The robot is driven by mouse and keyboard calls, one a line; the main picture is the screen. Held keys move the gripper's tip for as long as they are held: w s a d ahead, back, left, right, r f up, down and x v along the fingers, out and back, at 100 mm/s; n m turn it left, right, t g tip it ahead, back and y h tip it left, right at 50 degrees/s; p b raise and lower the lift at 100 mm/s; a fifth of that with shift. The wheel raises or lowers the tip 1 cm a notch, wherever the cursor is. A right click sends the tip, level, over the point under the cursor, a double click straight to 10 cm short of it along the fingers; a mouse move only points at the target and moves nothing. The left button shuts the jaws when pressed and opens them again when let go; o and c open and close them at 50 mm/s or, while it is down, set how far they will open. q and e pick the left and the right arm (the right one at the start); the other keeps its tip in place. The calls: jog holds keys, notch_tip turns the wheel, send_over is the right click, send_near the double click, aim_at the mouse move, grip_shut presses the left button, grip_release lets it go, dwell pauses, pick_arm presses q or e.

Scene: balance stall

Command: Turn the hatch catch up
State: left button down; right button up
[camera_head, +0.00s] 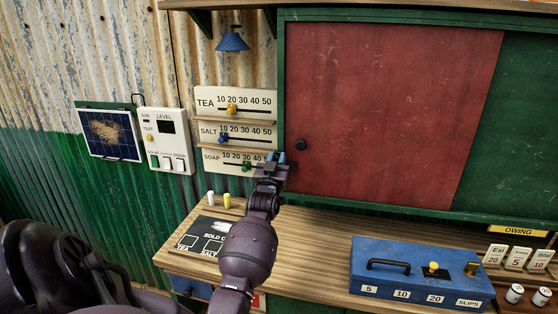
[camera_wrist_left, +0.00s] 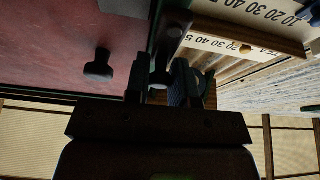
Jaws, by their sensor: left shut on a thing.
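The red hatch panel (camera_head: 390,110) is closed across the left part of the green-framed opening, with a dark round knob (camera_head: 300,144) near its left edge. My left gripper (camera_head: 276,158) is at the left post of the frame, just left of the knob. In the left wrist view the fingers (camera_wrist_left: 158,85) are shut on a dark piece, the hatch catch (camera_wrist_left: 171,35), by the frame edge. The fingers hide most of the catch in the head view, so its exact angle is unclear. My right gripper is not in view.
Price slider boards (camera_head: 235,104) for tea, salt and soap are close left of my gripper. Below is a wooden counter (camera_head: 315,232) with a blue box (camera_head: 415,272) and a dark slate (camera_head: 208,237). A white level panel (camera_head: 165,138) hangs further left.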

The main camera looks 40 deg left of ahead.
pick_arm(q)
jog(key=c, duration=1)
grip_release()
jog(key=b+v, duration=0.1)
jog(key=v, duration=1)
jog(key=shift+a, duration=0.1)
jog(key=shift+w, duration=0.1)
